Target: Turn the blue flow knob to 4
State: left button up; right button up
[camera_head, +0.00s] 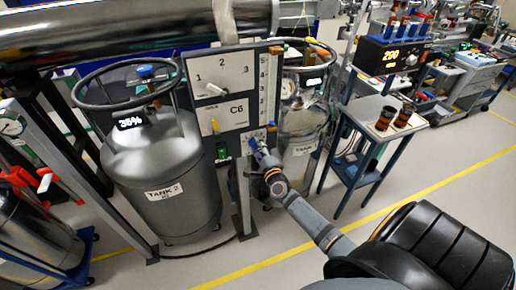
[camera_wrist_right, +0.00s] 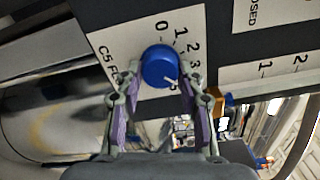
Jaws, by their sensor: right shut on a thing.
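The blue flow knob (camera_wrist_right: 160,66) sits on a white label marked "C5" with a scale of numbers, on the dark panel (camera_head: 231,148). My right gripper (camera_wrist_right: 152,108) is shut on the knob, with its purple-padded fingers on either side of it. The knob's white mark points to the lower right, towards the part of the scale past 3; the 4 is not clearly readable beside the finger. In the head view my right gripper (camera_head: 254,146) reaches the low right part of the panel and hides most of the knob. My left gripper is not in view.
A grey tank (camera_head: 165,165) labelled TANK 2 stands left of the panel, and another tank (camera_head: 302,130) stands to its right. A blue side table (camera_head: 372,113) with brown cups is further right. Open floor with a yellow line lies in front.

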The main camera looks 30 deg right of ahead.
dwell(0.4)
jog(key=o, duration=1.2)
jog(key=v, duration=1.2)
jog(key=shift+d+f, duration=0.1)
